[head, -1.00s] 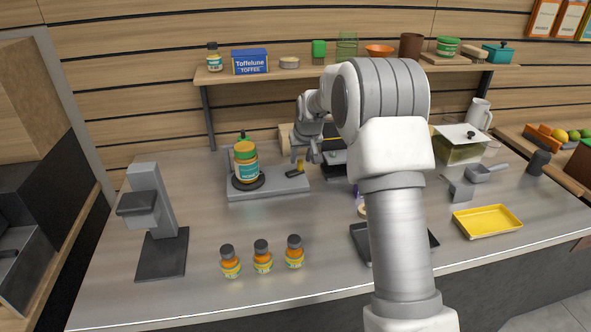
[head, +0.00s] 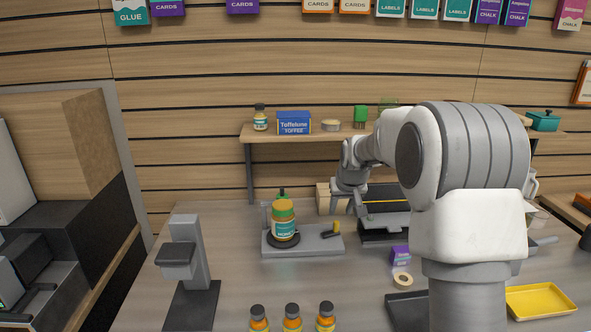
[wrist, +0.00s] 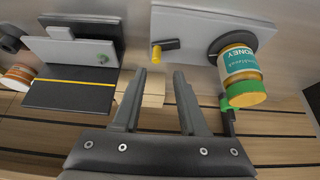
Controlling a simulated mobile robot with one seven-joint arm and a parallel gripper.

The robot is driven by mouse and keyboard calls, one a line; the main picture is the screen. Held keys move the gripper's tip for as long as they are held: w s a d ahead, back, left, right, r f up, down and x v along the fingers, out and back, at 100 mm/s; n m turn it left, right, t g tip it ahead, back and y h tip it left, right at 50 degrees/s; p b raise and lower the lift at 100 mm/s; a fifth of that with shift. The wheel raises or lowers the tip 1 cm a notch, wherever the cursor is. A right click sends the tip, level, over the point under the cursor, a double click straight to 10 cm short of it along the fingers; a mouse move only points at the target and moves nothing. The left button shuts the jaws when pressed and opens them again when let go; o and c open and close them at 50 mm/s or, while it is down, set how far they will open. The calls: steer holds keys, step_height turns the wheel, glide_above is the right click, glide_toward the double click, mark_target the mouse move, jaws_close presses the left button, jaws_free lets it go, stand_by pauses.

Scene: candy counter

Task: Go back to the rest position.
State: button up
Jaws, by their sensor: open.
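My gripper (wrist: 158,84) is open and empty in the wrist view, its two dark fingers apart with bare counter and a pale wooden block beyond them. In the head view my gripper (head: 348,205) hangs above the back of the counter, to the right of a honey jar (head: 283,222) with a green and yellow top. The jar stands on a round black disc on a grey base (head: 308,242). It also shows at the right in the wrist view (wrist: 241,75), apart from the fingers. My arm covers part of the right side of the counter.
A dark machine with a yellow line (head: 385,205) stands right of my gripper. A shelf (head: 290,137) with small goods runs behind. Several items stand forward: a grey press-like stand (head: 190,262), three orange bottles (head: 292,320), a purple box (head: 399,255), a tape roll (head: 402,279) and a yellow tray (head: 540,300).

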steer(key=s+a+r, duration=0.1)
steer(key=s+r, duration=0.5)
steer(key=s, duration=0.4)
steer(key=s+a+r, duration=0.1)
steer(key=s+r, duration=0.5)
steer(key=s, duration=0.5)
steer(key=s+f+p, duration=0.1)
steer(key=s, duration=1.7)
steer(key=shift+s+a+f, duration=0.25)
steer(key=shift+s+a, duration=0.1)
steer(key=shift+s, duration=0.05)
